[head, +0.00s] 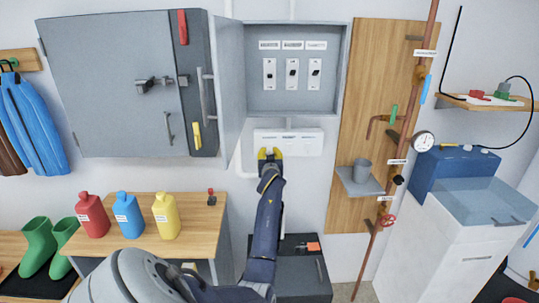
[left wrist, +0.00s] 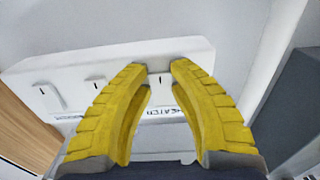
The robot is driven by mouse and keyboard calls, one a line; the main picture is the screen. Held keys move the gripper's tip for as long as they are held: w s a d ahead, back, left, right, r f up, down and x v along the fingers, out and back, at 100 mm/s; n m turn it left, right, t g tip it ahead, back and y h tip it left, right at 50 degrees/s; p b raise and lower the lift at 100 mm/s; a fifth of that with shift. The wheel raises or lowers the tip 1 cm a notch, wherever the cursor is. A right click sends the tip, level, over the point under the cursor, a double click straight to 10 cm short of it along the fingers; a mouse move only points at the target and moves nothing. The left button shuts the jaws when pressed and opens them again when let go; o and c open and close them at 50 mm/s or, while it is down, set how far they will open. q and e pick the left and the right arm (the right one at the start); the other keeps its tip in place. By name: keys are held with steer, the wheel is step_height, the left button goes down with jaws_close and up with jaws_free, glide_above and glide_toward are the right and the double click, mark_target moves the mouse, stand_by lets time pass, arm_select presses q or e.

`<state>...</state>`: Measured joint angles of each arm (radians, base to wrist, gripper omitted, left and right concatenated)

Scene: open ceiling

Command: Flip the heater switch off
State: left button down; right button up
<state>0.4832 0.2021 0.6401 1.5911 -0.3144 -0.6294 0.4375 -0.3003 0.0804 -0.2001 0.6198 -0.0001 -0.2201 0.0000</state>
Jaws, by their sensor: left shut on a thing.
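A white switch panel (head: 305,142) is fixed to the wall below the open grey breaker box. In the left wrist view the panel (left wrist: 40,75) fills the upper middle, with small switches and a label reading HEATER beside my fingers. My left gripper (head: 270,154) is at the panel's left end. Its yellow fingers (left wrist: 159,68) are closed in around the heater switch, a small greyish part (left wrist: 157,78) between the tips that the fingers mostly hide. The switch's position cannot be made out. My right gripper is not in view.
The open breaker box (head: 295,100) with three labelled switches is above the panel, its door (head: 230,85) swung out left. A large grey cabinet (head: 110,90) is left. A wooden board (head: 350,110) with pipes is right. Red, blue and yellow bottles (head: 128,215) stand on a lower bench.

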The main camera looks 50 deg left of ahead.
arm_select(q)
steer(key=shift+r+g, duration=0.15)
steer(key=shift+g, duration=0.15)
steer(key=shift+s+d+r+g+h, duration=0.1)
steer(key=shift+g+h, duration=0.5)
steer(key=shift+h, duration=0.5)
steer(key=c, duration=1.5)
jaws_free()
steer(key=shift+o, duration=0.2)
steer(key=v, duration=1.2)
